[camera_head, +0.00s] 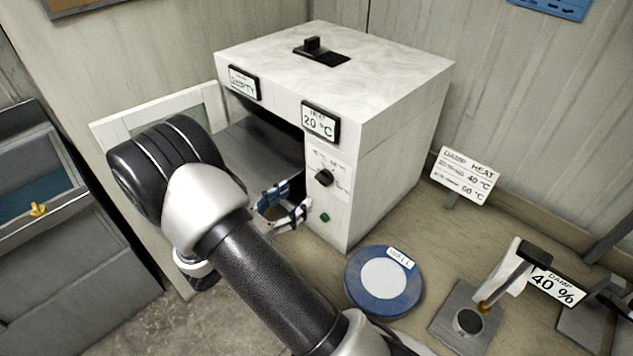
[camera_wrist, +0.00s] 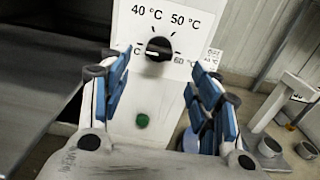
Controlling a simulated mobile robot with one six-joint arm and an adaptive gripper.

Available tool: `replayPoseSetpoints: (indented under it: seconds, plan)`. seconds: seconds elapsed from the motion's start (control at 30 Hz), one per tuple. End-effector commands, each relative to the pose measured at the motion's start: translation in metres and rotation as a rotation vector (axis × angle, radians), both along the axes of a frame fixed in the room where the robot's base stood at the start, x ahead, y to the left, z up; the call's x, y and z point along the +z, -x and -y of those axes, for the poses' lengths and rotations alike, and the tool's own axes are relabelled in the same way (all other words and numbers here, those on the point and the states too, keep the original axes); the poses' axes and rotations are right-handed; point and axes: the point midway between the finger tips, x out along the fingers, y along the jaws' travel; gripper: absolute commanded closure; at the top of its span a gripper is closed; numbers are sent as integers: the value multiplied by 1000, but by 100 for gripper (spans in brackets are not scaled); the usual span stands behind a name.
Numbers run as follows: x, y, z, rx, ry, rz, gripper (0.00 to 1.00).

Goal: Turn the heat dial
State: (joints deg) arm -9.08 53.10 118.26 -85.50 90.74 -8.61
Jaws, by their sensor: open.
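The heat dial (camera_head: 324,178) is a black knob on the front panel of a white oven (camera_head: 400,110). In the wrist view the dial (camera_wrist: 158,48) has a white pointer mark toward the left, and labels 40 °C and 50 °C stand above it. My gripper (camera_wrist: 160,95) is open and empty, its blue-padded fingers either side of the dial in the picture but short of it. In the head view my gripper (camera_head: 284,205) is left of and slightly below the dial. A green button (camera_wrist: 142,121) sits below the dial.
The oven door (camera_head: 105,128) stands open at the left. Displays read 20 °C (camera_head: 320,122) and EMPTY (camera_head: 244,83). A sign (camera_head: 466,175) lists damp and heat values. A blue round dish (camera_head: 352,283) and a 40 % stand (camera_head: 553,288) are on the bench.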

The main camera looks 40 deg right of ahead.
Motion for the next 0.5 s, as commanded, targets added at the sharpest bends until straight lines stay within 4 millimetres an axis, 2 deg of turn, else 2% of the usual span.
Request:
replayPoseSetpoints:
  seconds: [0.03,0.2,0.4,0.5]
  plan:
    - [0,0,13,-6,0,0,43]
    - [0,-3,48,-5,-1,1,43]
    - [0,-5,78,-4,-1,0,43]
    - [0,-6,85,-2,-1,0,43]
